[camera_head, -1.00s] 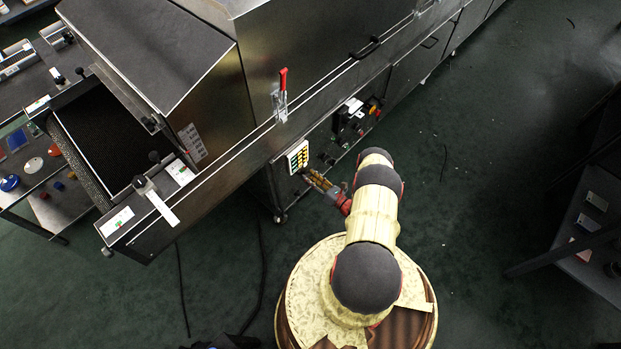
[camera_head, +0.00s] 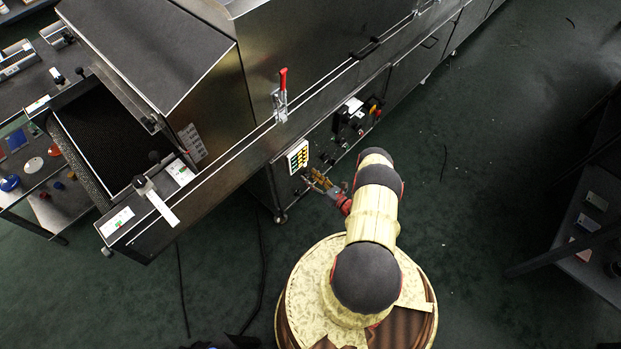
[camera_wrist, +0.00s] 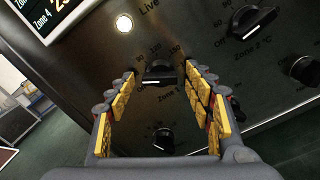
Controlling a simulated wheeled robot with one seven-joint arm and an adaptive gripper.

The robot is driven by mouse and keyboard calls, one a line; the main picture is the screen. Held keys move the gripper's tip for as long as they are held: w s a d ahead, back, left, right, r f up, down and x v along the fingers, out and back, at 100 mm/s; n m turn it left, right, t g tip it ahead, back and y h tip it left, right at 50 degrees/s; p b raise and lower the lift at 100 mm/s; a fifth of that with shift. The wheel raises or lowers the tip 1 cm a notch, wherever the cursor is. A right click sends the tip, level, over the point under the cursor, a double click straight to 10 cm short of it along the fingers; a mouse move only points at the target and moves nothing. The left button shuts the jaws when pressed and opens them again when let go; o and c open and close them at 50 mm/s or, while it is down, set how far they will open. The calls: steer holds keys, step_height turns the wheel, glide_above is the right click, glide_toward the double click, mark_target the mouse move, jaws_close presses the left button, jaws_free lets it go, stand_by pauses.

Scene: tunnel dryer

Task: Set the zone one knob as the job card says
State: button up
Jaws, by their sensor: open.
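In the wrist view a black zone one knob (camera_wrist: 158,76) with a pale pointer line sits on the dark panel. Numbers are printed around it, and its label below is partly cut off by my finger. My gripper (camera_wrist: 160,88) is open, its yellow-padded fingers on either side of this knob. I cannot tell whether a pad touches it. In the head view my gripper (camera_head: 317,181) is at the dryer's side panel, just below the lit display (camera_head: 298,157). The knob is hard to make out there. I cannot identify a readable job card.
The zone two knob (camera_wrist: 254,21) is up and right of my gripper; another knob (camera_wrist: 305,70) is at the right edge. A lower knob (camera_wrist: 163,139) shows between the fingers. A red-handled clamp (camera_head: 282,95) stands above the panel.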

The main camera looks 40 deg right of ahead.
steer(key=shift+s, duration=0.1)
steer(key=s, duration=1.1)
steer(key=shift+s+d, duration=0.4)
steer(key=shift+d, duration=0.05)
